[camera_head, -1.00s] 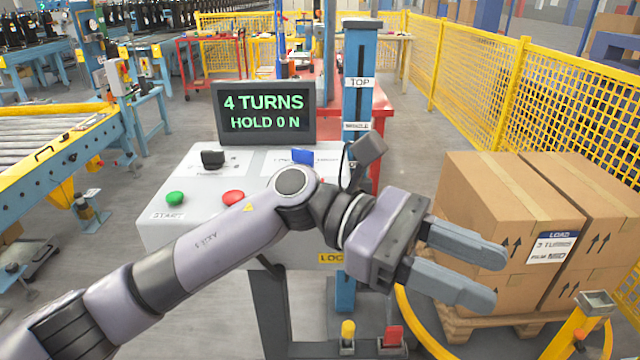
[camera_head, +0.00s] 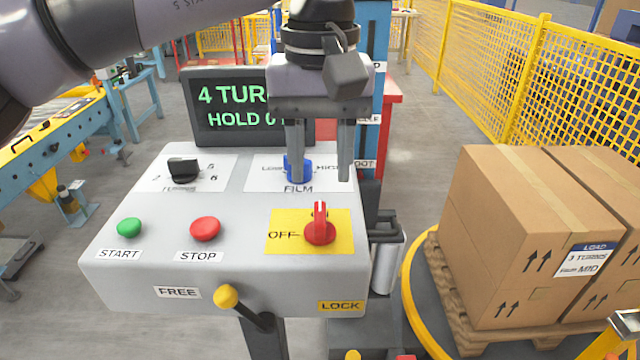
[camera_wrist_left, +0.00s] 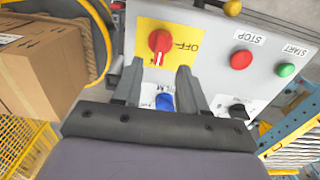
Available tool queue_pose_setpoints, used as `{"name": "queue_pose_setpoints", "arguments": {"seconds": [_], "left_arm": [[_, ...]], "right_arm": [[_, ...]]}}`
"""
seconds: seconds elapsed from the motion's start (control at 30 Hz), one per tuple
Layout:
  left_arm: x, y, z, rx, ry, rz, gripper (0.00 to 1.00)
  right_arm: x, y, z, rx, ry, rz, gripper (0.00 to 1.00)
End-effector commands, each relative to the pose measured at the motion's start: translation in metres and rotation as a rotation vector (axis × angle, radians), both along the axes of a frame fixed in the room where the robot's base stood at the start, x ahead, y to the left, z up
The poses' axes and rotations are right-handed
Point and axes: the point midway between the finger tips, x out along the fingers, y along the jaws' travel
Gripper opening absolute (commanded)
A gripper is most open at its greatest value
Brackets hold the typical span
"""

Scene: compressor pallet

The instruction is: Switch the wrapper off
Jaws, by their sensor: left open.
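The wrapper's grey control panel (camera_head: 140,220) stands in front of me. On its yellow plate (camera_head: 282,242) sits a red rotary switch (camera_head: 320,235). Its handle points toward the back of the panel, while the OFF label is to its left. My left gripper (camera_head: 320,178) is open and empty, fingers pointing down, behind the red switch and around the blue FILM knob's right side; whether it touches that knob I cannot tell. In the left wrist view, the red switch (camera_wrist_left: 160,42) shows just beyond the open fingertips (camera_wrist_left: 157,72), clear of them. My right gripper is not in view.
The panel also has a black knob (camera_head: 183,170), a green START button (camera_head: 129,228), a red STOP button (camera_head: 205,229) and a yellow-tipped lever (camera_head: 226,297) near FREE. My arm partly hides the display (camera_head: 215,105). Cartons (camera_head: 500,240) stand on a pallet at right.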

Motion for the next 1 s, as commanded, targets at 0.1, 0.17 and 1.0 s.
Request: {"name": "queue_pose_setpoints", "arguments": {"seconds": [0.1,0.17,1.0], "left_arm": [[0.000,0.001,-0.009,0.007,-0.002,-0.001,0.41],[0.000,0.001,-0.017,0.006,-0.001,-0.001,0.41],[0.000,0.001,-0.071,0.001,-0.001,0.000,0.00]], "right_arm": [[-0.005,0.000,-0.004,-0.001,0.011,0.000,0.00],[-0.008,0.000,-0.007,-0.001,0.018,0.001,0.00],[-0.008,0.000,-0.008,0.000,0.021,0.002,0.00]]}}
